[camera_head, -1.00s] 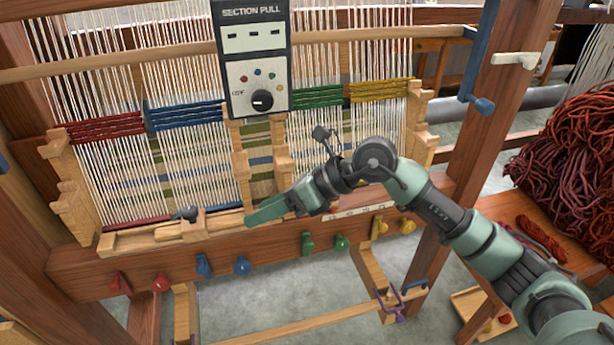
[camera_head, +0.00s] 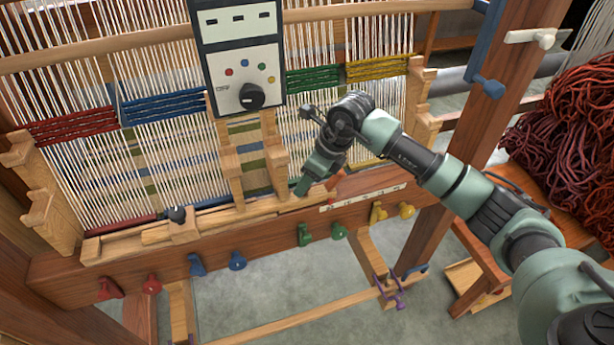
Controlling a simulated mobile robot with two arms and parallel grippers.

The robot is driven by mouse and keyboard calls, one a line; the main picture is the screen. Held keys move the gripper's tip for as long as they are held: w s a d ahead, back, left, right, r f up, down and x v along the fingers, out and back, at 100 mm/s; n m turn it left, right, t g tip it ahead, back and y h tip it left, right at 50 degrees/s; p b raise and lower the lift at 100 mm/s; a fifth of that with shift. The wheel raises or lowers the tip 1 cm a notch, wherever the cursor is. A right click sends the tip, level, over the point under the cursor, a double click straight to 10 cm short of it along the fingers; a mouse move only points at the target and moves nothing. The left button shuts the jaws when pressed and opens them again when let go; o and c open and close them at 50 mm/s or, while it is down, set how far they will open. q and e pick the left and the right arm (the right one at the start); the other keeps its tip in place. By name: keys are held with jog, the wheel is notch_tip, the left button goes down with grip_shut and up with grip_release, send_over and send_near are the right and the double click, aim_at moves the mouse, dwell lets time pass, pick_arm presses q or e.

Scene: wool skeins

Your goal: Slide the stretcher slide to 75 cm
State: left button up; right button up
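A long wooden slide bar (camera_head: 225,218) lies along the front beam of the loom, which I take to be the stretcher slide. A wooden block with a black knob (camera_head: 177,214) sits on its left part. A white scale strip (camera_head: 365,197) is on the beam to the right; its numbers are too small to read. A small orange-red piece (camera_head: 334,183) shows near the strip's left end, partly hidden. My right gripper (camera_head: 302,186) points down at the bar's right part, just left of that piece. Contact and finger opening cannot be made out. My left gripper is out of view.
A control box (camera_head: 238,60) with a black dial hangs before the warp threads. Wooden uprights (camera_head: 228,160) stand just left of my gripper. Coloured pegs (camera_head: 306,235) line the beam's front. Dark red wool (camera_head: 570,135) lies at the right.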

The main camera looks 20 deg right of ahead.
jog(key=shift+f, duration=0.1)
jog(key=c, duration=0.9)
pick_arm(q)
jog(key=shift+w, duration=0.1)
pick_arm(e)
grip_shut()
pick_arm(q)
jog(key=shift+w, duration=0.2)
